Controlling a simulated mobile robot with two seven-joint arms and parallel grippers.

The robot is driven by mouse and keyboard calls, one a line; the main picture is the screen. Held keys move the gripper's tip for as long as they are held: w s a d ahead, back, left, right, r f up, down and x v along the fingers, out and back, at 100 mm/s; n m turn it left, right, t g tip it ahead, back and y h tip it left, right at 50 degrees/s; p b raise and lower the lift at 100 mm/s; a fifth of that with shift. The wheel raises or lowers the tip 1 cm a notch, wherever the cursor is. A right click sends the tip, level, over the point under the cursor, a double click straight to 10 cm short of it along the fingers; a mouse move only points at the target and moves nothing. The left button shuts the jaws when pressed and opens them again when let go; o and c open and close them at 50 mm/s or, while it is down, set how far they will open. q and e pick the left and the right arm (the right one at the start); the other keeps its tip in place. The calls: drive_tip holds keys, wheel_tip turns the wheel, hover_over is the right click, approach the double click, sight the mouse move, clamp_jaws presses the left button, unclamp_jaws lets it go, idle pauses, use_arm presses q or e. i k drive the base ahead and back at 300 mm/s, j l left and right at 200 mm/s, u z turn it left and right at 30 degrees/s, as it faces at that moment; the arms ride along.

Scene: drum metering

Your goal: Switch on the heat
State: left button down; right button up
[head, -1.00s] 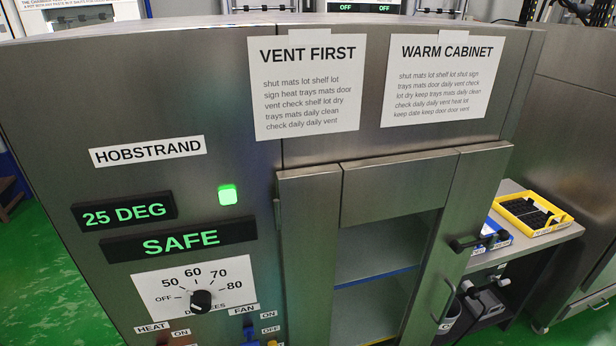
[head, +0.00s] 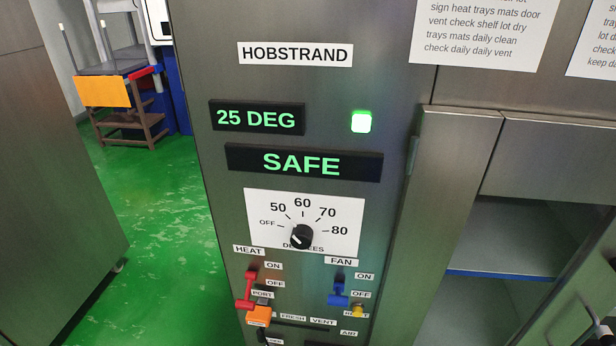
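The HEAT switch (head: 246,288) is a red lever on the grey cabinet's front panel in the head view, below the HEAT label (head: 249,251). Its handle points down, with ON and OFF labels to its right. An orange block (head: 258,317) sits just below the red handle; I cannot tell whether they touch. The black dial (head: 301,237) has a white mark toward its lower left. The displays read 25 DEG (head: 257,118) and SAFE (head: 303,163), and a square lamp (head: 361,122) glows green. Neither of my grippers is in view.
The blue FAN lever (head: 338,290) points down to the right of the red one. A yellow button (head: 357,311) is beside it. Open shelves (head: 510,235) and a door handle (head: 592,303) are at right. Green floor (head: 165,220) lies clear at left.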

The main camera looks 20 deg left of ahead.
sight(245, 305)
drive_tip(key=u, duration=1.3)
